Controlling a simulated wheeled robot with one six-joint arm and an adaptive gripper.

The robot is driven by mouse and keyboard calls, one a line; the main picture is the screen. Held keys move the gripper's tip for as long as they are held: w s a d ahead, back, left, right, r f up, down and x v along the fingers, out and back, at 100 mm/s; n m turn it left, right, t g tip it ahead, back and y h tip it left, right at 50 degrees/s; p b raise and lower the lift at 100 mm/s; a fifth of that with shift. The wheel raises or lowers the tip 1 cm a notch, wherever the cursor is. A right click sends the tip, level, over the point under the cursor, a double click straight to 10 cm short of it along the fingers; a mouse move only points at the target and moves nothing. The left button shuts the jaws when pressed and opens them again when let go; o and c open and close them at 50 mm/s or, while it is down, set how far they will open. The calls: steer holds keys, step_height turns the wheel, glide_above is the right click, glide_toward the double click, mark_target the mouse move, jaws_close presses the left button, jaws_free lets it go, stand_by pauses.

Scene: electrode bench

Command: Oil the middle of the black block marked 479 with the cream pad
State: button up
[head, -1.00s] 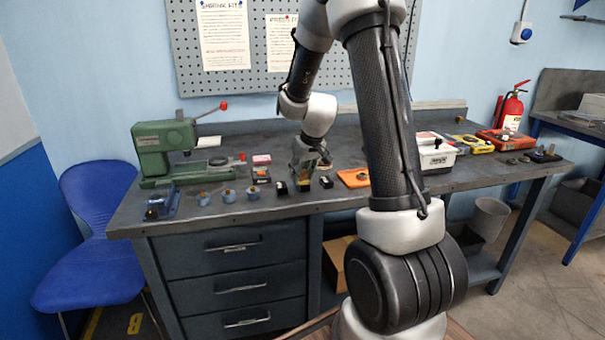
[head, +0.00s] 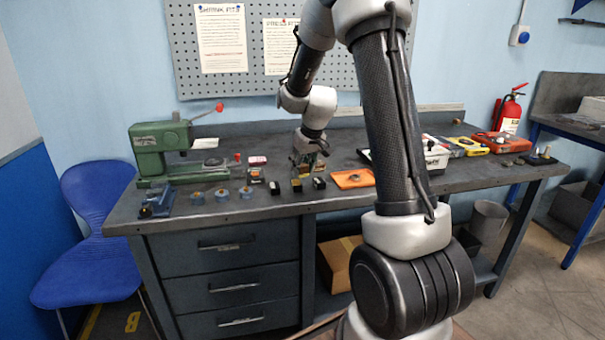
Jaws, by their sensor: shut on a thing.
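My gripper (head: 304,169) is above the bench, shut on a small pale yellowish thing at its fingertips. This fits the cream pad, but it is too small to make out clearly. Three small black blocks stand in a row near the front edge: a left one (head: 274,188), a middle one (head: 296,187) with a yellowish top, and a right one (head: 319,184) with a pale mark. I cannot read any number, so I cannot tell which is 479. My gripper is just behind and above the middle and right blocks, apparently clear of them.
Left of the blocks are several blue round pieces (head: 222,194), a pink-topped box (head: 257,160) and a green press (head: 160,150). An orange tray (head: 352,179) lies close on the right. A white box (head: 436,153) and a yellow case (head: 470,147) are further right, partly behind my arm.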

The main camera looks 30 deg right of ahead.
steer(key=shift+r, duration=2.8)
steer(key=shift+s+d, duration=0.1)
